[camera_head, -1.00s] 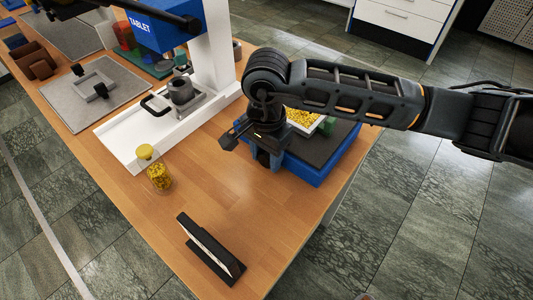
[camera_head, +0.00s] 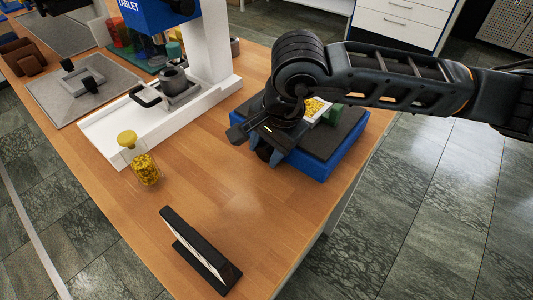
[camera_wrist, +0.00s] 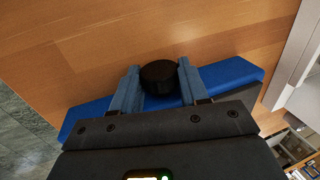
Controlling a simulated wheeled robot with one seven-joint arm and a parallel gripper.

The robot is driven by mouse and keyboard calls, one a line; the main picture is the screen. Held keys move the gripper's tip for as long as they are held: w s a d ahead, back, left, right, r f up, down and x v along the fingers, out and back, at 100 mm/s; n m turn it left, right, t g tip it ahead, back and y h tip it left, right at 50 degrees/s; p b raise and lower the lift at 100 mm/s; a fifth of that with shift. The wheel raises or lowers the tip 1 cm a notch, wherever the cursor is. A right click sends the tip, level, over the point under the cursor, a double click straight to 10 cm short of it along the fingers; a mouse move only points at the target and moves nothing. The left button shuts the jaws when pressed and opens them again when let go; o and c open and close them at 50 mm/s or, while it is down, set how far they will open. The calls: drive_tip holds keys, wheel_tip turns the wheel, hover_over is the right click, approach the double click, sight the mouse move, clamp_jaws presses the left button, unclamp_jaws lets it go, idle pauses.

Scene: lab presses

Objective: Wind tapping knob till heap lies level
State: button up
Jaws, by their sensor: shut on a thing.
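The blue tapping base with a dark top (camera_head: 342,140) stands on the wooden bench. A white tray with a yellow heap (camera_head: 314,108) sits on it, partly hidden by my arm, so I cannot tell whether the heap is level. The black round knob (camera_wrist: 159,76) sticks out from the blue side of the base (camera_wrist: 232,74) in the wrist view. My gripper (camera_wrist: 157,84) is shut on the knob, one blue-grey finger on each side. In the head view my gripper (camera_head: 262,148) is at the base's near-left side, and the knob is mostly hidden there.
A yellow-capped jar of yellow pieces (camera_head: 144,168) and a black-framed stand (camera_head: 200,252) stand on the bench. A white press (camera_head: 210,50) with a grey pot (camera_head: 174,79) is behind. Bare wood lies between the jar and the base.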

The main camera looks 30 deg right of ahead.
drive_tip(key=o, duration=1)
drive_tip(key=shift+b+v, duration=0.35)
drive_tip(key=shift+v, duration=3.6)
drive_tip(key=shift+a, duration=0.15)
